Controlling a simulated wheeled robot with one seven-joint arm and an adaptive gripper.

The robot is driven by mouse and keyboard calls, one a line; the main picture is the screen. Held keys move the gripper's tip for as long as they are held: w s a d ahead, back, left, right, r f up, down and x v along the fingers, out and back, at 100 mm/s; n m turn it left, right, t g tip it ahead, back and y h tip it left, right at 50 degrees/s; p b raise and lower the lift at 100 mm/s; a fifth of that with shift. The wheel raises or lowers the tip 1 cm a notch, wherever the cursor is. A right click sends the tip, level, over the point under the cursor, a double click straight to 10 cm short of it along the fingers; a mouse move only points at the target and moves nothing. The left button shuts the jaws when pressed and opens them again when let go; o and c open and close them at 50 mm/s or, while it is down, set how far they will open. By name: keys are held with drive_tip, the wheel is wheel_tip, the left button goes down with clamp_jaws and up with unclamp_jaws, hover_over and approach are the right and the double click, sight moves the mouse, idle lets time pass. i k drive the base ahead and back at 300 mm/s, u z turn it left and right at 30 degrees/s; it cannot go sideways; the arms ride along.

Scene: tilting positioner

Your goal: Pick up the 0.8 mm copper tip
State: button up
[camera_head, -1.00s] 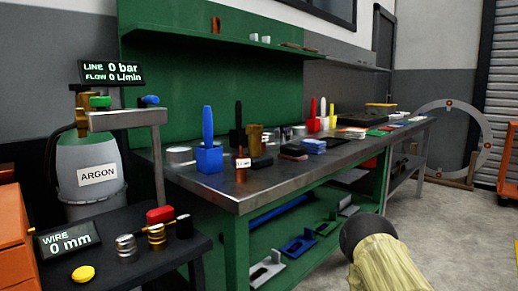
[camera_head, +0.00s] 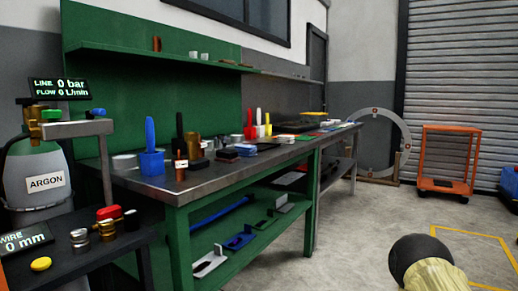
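A small copper-coloured upright piece with a white label (camera_head: 181,165) stands near the front left of the steel workbench (camera_head: 222,178). It may be the copper tip, but the label is too small to read. Another copper-coloured piece (camera_head: 156,44) stands on the green shelf above. My gripper is not in view. A rounded black end with a tan sleeve, which seems to be part of my arm, shows at the bottom right, apart from the bench.
A blue holder (camera_head: 151,161), a brass piece (camera_head: 193,146) and dark blocks crowd around the labelled piece. A side table (camera_head: 82,262) with a yellow disc (camera_head: 41,263) and an argon cylinder (camera_head: 36,181) stand left. An orange cart (camera_head: 447,187) stands back right. The floor right of the bench is open.

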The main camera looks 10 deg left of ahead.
sight(202, 145)
drive_tip(key=z, duration=1.4)
drive_tip(key=i, duration=1.6)
drive_tip(key=u, duration=3.4)
